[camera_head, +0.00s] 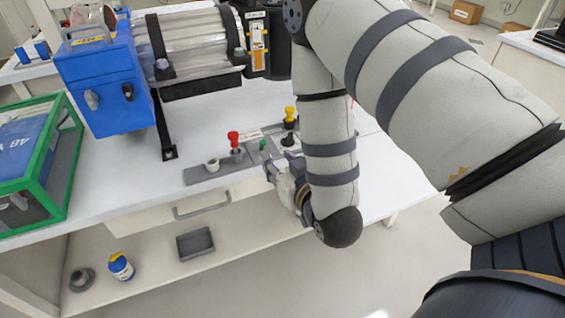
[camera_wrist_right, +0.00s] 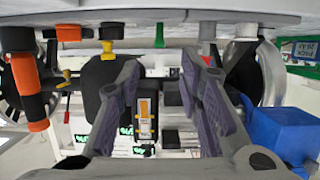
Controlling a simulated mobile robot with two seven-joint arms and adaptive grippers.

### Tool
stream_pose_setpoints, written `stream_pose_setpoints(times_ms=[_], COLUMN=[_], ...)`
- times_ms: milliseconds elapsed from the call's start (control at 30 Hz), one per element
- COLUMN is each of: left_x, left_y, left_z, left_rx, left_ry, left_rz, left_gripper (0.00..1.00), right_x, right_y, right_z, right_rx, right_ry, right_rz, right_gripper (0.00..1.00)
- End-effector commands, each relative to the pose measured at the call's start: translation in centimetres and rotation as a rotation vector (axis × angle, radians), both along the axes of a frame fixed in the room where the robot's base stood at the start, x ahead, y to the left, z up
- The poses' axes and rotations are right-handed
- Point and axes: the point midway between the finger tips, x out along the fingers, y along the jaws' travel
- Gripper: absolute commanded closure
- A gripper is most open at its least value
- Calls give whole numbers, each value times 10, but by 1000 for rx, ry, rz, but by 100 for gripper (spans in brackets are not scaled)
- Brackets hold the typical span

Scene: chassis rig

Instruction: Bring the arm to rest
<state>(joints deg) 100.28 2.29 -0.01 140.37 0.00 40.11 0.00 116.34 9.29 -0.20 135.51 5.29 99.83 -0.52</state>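My right arm (camera_head: 330,150) reaches in from the right and bends down at the front edge of the white workbench. Its gripper (camera_head: 272,172) is small and partly hidden by the arm in the head view, beside the grey holder strip. In the right wrist view the two fingers of my right gripper (camera_wrist_right: 162,75) stand apart with nothing held between them. My left gripper is not in view.
The grey holder strip (camera_head: 205,178) bears a red-topped plug (camera_head: 234,139) and a yellow-topped plug (camera_head: 290,114). A blue box (camera_head: 105,95) and a ribbed cylinder (camera_head: 195,40) stand behind. A green-framed case (camera_head: 62,190) is at left. A drawer (camera_head: 175,214) is below.

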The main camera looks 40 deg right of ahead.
Motion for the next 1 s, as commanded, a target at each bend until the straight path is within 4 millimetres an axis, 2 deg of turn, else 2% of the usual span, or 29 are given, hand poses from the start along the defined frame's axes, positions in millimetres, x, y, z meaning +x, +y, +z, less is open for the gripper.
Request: stream_pose_setpoints(times_ms=[100,200,600,667,700,767,833,867,900,1000], left_x=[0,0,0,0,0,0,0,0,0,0], left_y=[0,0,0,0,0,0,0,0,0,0], left_z=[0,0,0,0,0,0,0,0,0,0], left_rx=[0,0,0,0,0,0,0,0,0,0], left_ry=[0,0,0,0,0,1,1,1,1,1], left_rz=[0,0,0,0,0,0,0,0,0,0], left_gripper=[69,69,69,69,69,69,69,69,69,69], right_x=[-16,-21,-21,-25,-32,-53,-93,-114,-143,-216], right_y=[4,5,5,7,11,19,31,37,43,56], right_z=[4,6,6,-4,-20,-55,-103,-121,-142,-174], right_rx=[0,0,0,9,20,47,86,102,121,159], right_ry=[1,0,2,42,104,257,493,596,732,1034], right_rz=[0,-1,0,6,16,38,68,82,97,131], right_gripper=[67,67,67,67,67,67,67,67,67,67])
